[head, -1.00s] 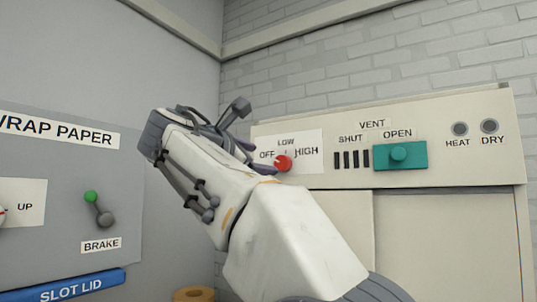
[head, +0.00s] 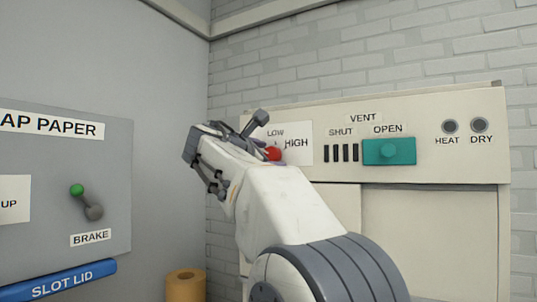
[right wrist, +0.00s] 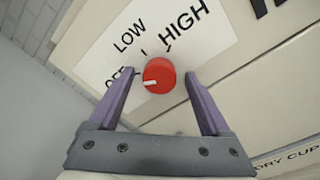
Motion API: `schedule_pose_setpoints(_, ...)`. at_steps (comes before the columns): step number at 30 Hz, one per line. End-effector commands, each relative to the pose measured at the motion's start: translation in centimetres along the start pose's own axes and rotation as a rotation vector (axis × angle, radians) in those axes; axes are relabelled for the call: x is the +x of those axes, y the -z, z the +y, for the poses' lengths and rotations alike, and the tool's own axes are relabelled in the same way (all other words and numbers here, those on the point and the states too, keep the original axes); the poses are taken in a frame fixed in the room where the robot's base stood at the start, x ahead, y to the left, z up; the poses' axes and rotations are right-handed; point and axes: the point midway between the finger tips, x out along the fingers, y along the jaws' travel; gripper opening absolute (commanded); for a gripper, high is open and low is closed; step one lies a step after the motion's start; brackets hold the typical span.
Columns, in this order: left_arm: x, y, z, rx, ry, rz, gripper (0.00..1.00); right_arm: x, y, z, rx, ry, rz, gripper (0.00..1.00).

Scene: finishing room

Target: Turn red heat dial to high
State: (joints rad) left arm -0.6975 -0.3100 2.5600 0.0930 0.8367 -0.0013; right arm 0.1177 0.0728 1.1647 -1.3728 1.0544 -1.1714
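The red heat dial (head: 273,153) sits on a white label plate with OFF, LOW and HIGH, on the cream cabinet's upper panel. In the right wrist view the red dial (right wrist: 159,74) shows a white pointer mark on its left side, toward the OFF lettering, which is partly hidden. My right gripper (right wrist: 163,92) is open, with its two purple fingers apart on either side below the dial and not closed on it. In the head view my right gripper (head: 262,137) is in front of the plate and hides its left part. My left gripper is not in view.
Right of the dial are vent slots and a teal vent slider (head: 389,151) under OPEN, then HEAT (head: 450,127) and DRY (head: 480,125) round lamps. A grey wrap paper panel with a green-tipped brake lever (head: 84,201) stands left. A brown roll (head: 186,285) is below.

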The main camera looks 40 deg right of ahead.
Motion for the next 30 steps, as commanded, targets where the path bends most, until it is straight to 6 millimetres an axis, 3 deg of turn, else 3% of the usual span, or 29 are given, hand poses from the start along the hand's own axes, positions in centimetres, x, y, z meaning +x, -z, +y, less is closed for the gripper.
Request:
schedule_pose_setpoints(1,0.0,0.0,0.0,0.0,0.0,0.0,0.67,0.0,0.0,0.0,0.0,0.0,0.0,0.66)
schedule_pose_setpoints(6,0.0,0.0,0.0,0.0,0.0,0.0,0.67,0.0,0.0,0.0,0.0,0.0,0.0,0.01)
schedule_pose_setpoints(17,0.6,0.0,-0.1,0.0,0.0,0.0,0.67,0.0,0.1,-0.1,0.05,-0.001,-0.001,0.0)
schedule_pose_setpoints(30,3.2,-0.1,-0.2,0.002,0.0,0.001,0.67,0.0,0.3,-0.2,0.386,-0.01,-0.011,0.0)
